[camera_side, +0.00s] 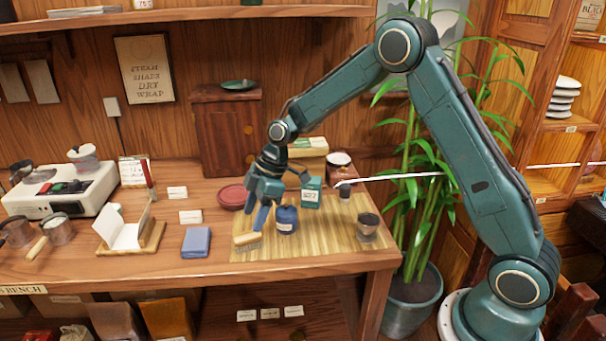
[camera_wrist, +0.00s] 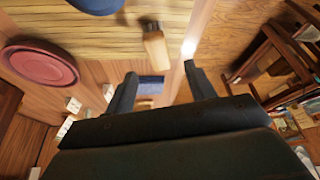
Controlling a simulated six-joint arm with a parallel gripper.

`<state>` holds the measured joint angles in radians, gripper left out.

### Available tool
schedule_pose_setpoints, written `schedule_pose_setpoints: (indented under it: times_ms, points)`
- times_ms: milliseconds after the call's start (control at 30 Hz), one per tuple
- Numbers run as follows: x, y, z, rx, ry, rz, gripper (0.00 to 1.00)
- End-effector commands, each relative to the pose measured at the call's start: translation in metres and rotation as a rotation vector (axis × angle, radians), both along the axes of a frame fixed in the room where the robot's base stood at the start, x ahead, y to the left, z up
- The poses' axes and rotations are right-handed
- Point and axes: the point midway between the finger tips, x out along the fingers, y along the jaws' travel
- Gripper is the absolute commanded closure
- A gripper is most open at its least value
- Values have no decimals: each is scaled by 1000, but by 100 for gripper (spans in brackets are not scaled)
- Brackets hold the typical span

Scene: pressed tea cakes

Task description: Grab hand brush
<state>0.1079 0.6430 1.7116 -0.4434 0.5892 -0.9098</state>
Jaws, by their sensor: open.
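The hand brush (camera_side: 247,239), with a pale wooden body and bristles, lies at the front left of the bamboo mat (camera_side: 330,246). In the wrist view the brush (camera_wrist: 155,47) shows at the upper middle, beyond the fingertips. My gripper (camera_side: 255,220) is above and just behind the brush, pointing down. In the wrist view my gripper (camera_wrist: 160,72) has its two fingers well apart, with nothing held between them. The brush is not between the fingers.
A dark blue jar (camera_side: 287,222) stands close to the right of the brush. A folded blue cloth (camera_side: 196,242) lies to its left. A red plate (camera_side: 232,197), a green tin (camera_side: 311,192) and a glass cup (camera_side: 368,227) stand nearby. The table's front edge is close.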

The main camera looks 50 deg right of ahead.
Motion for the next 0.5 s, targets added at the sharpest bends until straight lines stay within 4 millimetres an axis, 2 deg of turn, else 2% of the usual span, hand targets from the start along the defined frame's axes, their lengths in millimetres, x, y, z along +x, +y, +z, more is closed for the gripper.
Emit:
schedule_pose_setpoints:
  times_ms: [133,500]
  points:
    - [2,5,-13,-1,0,0,45]
    - [4,7,-20,-1,0,0,45]
